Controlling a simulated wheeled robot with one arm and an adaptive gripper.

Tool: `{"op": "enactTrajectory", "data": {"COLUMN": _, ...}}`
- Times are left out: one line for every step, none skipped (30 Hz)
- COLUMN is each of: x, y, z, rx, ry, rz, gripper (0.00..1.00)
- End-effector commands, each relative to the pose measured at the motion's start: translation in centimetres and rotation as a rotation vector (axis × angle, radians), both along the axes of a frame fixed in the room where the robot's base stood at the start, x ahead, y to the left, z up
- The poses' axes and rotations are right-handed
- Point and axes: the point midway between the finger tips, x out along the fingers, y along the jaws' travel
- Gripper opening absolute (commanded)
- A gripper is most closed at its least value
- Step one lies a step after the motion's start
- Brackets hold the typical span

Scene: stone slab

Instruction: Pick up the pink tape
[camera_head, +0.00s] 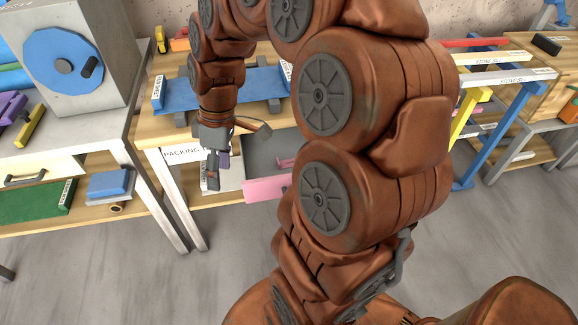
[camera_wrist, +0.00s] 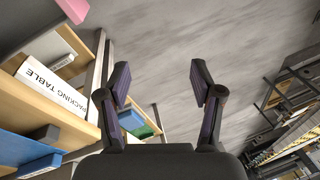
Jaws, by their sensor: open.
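A small pink item (camera_head: 286,162), possibly the pink tape, lies inside an open drawer in the head view. My arm partly hides that area, so its full shape cannot be told. The drawer has a pink front panel (camera_head: 262,189) and a grey inside. My gripper (camera_head: 217,172) is left of the drawer, beside the packing table's front, pointing down. In the wrist view my gripper (camera_wrist: 160,80) has its two fingers spread with nothing between them. The pink panel also shows at the top left there (camera_wrist: 72,10); the small pink item is not seen in that view.
The packing table (camera_head: 150,128) carries a blue mat (camera_head: 190,92). On the left are a grey machine with a blue disc (camera_head: 45,50) and a lower shelf with a green board (camera_head: 35,201). A rack with blue and yellow bars (camera_head: 487,140) stands right. Grey floor lies in front.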

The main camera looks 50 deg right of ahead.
Motion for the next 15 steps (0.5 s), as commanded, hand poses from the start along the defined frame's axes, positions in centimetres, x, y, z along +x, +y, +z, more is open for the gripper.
{"op": "enactTrajectory", "data": {"x": 1.2, "y": -1.6, "z": -1.2, "rx": 0.02, "ry": -0.019, "rz": 0.02, "gripper": 0.66}}
{"op": "enactTrajectory", "data": {"x": 1.8, "y": -2.4, "z": -1.7, "rx": 0.031, "ry": -0.035, "rz": 0.041, "gripper": 0.66}}
{"op": "enactTrajectory", "data": {"x": 2.6, "y": -3.7, "z": -2.3, "rx": 0.045, "ry": -0.056, "rz": 0.065, "gripper": 0.66}}
{"op": "enactTrajectory", "data": {"x": 3.2, "y": -4.7, "z": -2.8, "rx": 0.053, "ry": -0.074, "rz": 0.083, "gripper": 0.66}}
{"op": "enactTrajectory", "data": {"x": 3.8, "y": -5.8, "z": -3.2, "rx": 0.059, "ry": -0.092, "rz": 0.099, "gripper": 0.66}}
{"op": "enactTrajectory", "data": {"x": 4.4, "y": -7.2, "z": -4.0, "rx": 0.069, "ry": -0.115, "rz": 0.121, "gripper": 0.66}}
{"op": "enactTrajectory", "data": {"x": 4.8, "y": -8.2, "z": -4.6, "rx": 0.078, "ry": -0.13, "rz": 0.137, "gripper": 0.66}}
{"op": "enactTrajectory", "data": {"x": 5.2, "y": -9.4, "z": -5.2, "rx": 0.082, "ry": -0.149, "rz": 0.152, "gripper": 0.66}}
{"op": "enactTrajectory", "data": {"x": 5.7, "y": -11.0, "z": -5.9, "rx": 0.085, "ry": -0.174, "rz": 0.172, "gripper": 0.66}}
{"op": "enactTrajectory", "data": {"x": 6.0, "y": -12.3, "z": -6.6, "rx": 0.089, "ry": -0.19, "rz": 0.184, "gripper": 0.66}}
{"op": "enactTrajectory", "data": {"x": 6.1, "y": -13.5, "z": -7.4, "rx": 0.092, "ry": -0.207, "rz": 0.199, "gripper": 0.66}}
{"op": "enactTrajectory", "data": {"x": 6.3, "y": -15.2, "z": -8.2, "rx": 0.093, "ry": -0.23, "rz": 0.216, "gripper": 0.66}}
{"op": "enactTrajectory", "data": {"x": 6.4, "y": -16.5, "z": -8.9, "rx": 0.092, "ry": -0.246, "rz": 0.228, "gripper": 0.66}}
{"op": "enactTrajectory", "data": {"x": 6.4, "y": -17.7, "z": -9.6, "rx": 0.091, "ry": -0.26, "rz": 0.239, "gripper": 0.66}}
{"op": "enactTrajectory", "data": {"x": 6.4, "y": -19.4, "z": -10.5, "rx": 0.088, "ry": -0.28, "rz": 0.253, "gripper": 0.66}}
